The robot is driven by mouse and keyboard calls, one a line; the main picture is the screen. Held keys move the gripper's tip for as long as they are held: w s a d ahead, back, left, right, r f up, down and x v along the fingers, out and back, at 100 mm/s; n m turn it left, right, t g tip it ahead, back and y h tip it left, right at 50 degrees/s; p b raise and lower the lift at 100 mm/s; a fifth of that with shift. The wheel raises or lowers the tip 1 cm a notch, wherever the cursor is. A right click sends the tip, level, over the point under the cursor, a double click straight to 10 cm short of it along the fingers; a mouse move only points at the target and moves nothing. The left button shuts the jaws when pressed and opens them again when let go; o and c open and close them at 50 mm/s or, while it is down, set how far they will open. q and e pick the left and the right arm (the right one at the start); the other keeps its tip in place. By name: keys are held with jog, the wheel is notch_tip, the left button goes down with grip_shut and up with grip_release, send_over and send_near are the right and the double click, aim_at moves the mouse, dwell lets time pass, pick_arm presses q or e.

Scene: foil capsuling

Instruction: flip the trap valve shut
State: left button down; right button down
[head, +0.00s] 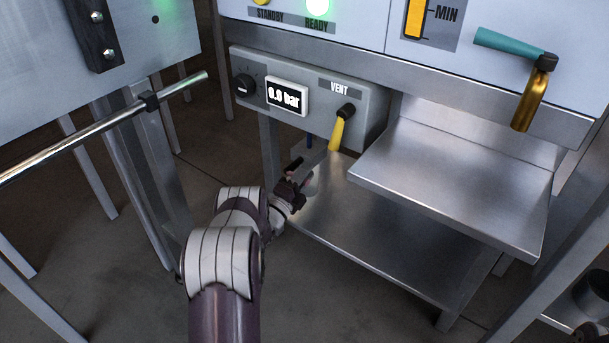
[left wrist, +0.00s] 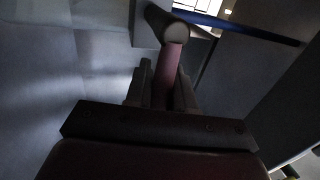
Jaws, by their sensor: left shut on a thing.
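The trap valve is low under the vent panel. In the left wrist view its maroon lever (left wrist: 168,72) runs from a dark round pivot (left wrist: 165,24) down between my fingers. A blue pipe (left wrist: 236,27) passes beside the pivot. My left gripper (left wrist: 166,95) is shut on the lever. In the head view my left gripper (head: 296,178) is small and dark below the panel, at the left edge of the lower shelf. The valve is mostly hidden there, with a bit of blue pipe (head: 309,140) above.
The vent panel (head: 375,105) above has a black knob (head: 243,85), a display (head: 287,96) reading about 0.9 bar, and a yellow vent lever (head: 337,133) pointing down. A steel shelf (head: 455,190) juts out at right. A metal bar (head: 95,133) crosses at left.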

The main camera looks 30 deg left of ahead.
dwell(0.4)
pick_arm(q)
jog(key=c, duration=1.1)
grip_release()
jog(key=shift+o, duration=0.2)
jog(key=p+v, duration=0.5)
jog(key=v, duration=0.7)
jog(key=shift+s+f+p, duration=0.2)
jog(key=shift+s+p, duration=0.2)
jog(key=shift+a, duration=0.1)
